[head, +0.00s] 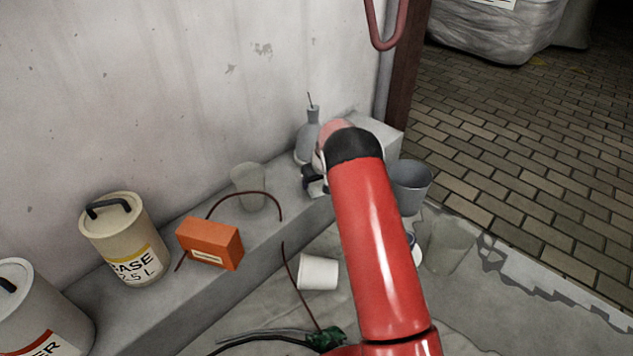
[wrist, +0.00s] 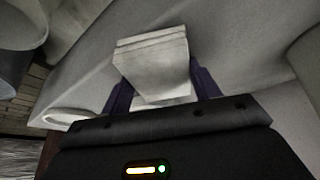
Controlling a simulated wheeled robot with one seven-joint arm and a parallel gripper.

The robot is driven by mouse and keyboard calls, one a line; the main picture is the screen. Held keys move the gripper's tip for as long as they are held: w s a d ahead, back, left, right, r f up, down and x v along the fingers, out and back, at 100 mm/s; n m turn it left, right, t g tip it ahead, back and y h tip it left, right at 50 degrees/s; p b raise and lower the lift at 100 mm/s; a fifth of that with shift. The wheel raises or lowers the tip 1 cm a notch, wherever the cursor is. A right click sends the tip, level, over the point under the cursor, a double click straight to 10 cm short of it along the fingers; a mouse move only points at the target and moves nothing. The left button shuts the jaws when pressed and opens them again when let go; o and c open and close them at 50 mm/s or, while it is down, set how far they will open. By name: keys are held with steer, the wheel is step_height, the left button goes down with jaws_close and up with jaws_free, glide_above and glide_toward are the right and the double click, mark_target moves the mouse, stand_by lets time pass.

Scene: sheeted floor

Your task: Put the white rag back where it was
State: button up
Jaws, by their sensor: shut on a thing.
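The white rag (wrist: 152,58) is a folded, pale, layered bundle between the two dark purple fingers of my gripper (wrist: 158,84) in the wrist view. The fingers are shut on its sides. In the head view my gripper (head: 314,182) is over the far end of the grey ledge, beside the grey bottle, and my red arm partly covers it. I cannot clearly make out the rag in the head view. In the wrist view a pale grey surface lies behind the rag; I cannot tell whether the rag touches it.
The ledge (head: 150,308) carries a beige can (head: 122,240), an orange box (head: 209,243), a clear cup (head: 248,187) and a grey bottle (head: 309,140). A pale block (head: 378,132) and grey bucket (head: 411,184) are near my arm. A white cup (head: 318,272) lies on the sheeted floor.

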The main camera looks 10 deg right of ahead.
steer(key=shift+f, duration=0.2)
steer(key=o, duration=1)
steer(key=shift+r, duration=0.15)
